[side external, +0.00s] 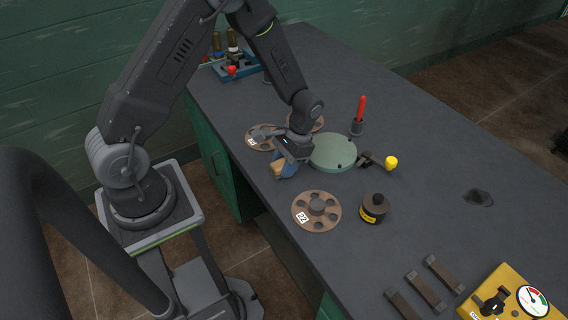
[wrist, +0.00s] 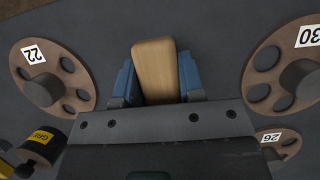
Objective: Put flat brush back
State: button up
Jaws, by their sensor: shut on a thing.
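My gripper (side external: 286,163) is low over the near left part of the dark bench, in front of a pale green disc. In the wrist view its two blue jaws (wrist: 156,76) are shut on a pale wooden piece (wrist: 154,64), which looks like the flat brush's handle. It also shows as a tan block (side external: 278,169) in the side view. Any bristles are hidden, and I cannot tell whether it touches the bench. A blue tray (side external: 222,74) with several upright tools stands at the back left of the bench.
Hub disc 22 (side external: 316,224) lies nearby, with disc 30 (wrist: 268,68) and disc 26 (wrist: 287,141) on the other side. The green disc (side external: 333,152), a red-handled tool (side external: 361,108) and a black weight (side external: 374,208) stand close. The bench's far right is mostly clear.

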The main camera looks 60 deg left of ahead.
jog(key=shift+f, duration=0.15)
jog(key=o, duration=0.9)
jog(key=v, duration=1.2)
jog(key=s+d+r+t, duration=0.1)
jog(key=s+r+t, duration=0.15)
jog(key=r, duration=0.35)
jog(key=s+d+r+t, duration=0.2)
jog(key=s+r, duration=0.2)
jog(key=r, duration=0.3)
jog(key=shift+s+d+r+t, duration=0.3)
jog(key=shift+s+r+t, duration=0.65)
jog(key=shift+s, duration=0.95)
jog(key=shift+s+d+r+t, duration=0.35)
jog(key=shift+s+r+t, duration=0.55)
jog(key=shift+s, duration=1)
jog(key=shift+s+d+r+t, duration=0.3)
jog(key=shift+s+r+t, duration=0.6)
jog(key=shift+s, duration=1)
jog(key=shift+f, duration=0.1)
